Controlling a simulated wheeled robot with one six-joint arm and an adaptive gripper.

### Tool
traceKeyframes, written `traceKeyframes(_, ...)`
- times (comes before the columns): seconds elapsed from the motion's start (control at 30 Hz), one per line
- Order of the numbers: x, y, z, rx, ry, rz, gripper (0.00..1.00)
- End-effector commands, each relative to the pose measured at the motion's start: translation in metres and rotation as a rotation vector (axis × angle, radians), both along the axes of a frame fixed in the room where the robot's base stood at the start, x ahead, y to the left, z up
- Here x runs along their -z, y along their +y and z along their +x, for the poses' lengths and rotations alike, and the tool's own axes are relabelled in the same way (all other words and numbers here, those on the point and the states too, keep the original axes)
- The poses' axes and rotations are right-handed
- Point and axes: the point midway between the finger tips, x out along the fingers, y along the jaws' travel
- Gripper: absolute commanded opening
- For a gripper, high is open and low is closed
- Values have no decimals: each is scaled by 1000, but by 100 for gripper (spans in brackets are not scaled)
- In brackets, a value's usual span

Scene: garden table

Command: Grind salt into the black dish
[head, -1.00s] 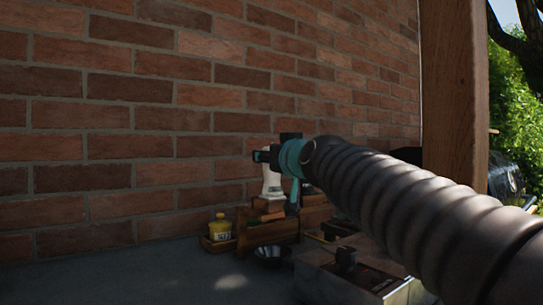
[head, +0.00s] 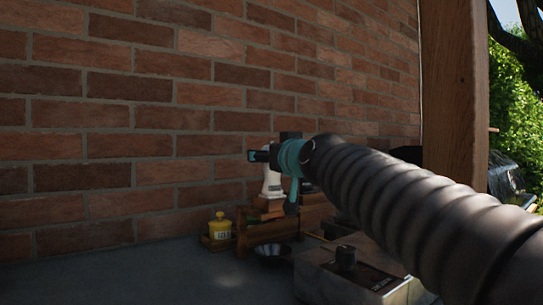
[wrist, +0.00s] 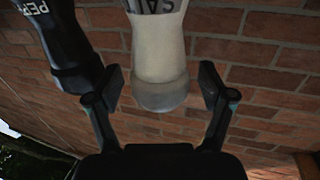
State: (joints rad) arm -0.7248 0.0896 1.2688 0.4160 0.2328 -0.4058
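The salt mill (head: 271,185), white with "SALT" lettering, stands upright on the wooden rack in the head view. The wrist view shows it large (wrist: 160,52), its grey, rounded end between the fingers. My gripper (wrist: 163,85) is open, with a gap on each side of the mill. In the head view my gripper (head: 261,156) is at the height of the mill's upper part, which it partly hides. The black dish (head: 272,251) sits on the dark surface in front of the rack. Its inside is too dark to make out.
A black pepper mill (wrist: 72,45) stands close left of the salt mill in the wrist view. A yellow jar (head: 220,227) stands left of the wooden rack (head: 254,236). A grey box-like appliance with a black knob (head: 346,257) is right of the dish. The surface at front left is clear.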

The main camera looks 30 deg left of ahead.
Motion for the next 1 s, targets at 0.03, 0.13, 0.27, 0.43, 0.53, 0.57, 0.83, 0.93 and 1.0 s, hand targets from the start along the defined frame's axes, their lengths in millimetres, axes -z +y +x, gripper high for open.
traceKeyframes(0.03,0,0,0,0,0,0,81)
traceKeyframes(0.13,0,0,0,0,-1,1,81)
traceKeyframes(0.27,-1,-2,-2,0,-1,1,81)
traceKeyframes(0.43,-2,-14,-13,1,-1,1,81)
traceKeyframes(0.53,-2,-26,-24,1,-2,2,81)
traceKeyframes(0.57,-2,-30,-27,1,-1,1,81)
traceKeyframes(0.83,-1,-65,-60,0,-1,1,81)
traceKeyframes(0.93,-1,-75,-69,1,-1,0,81)
traceKeyframes(1.0,-1,-80,-74,1,-1,0,81)
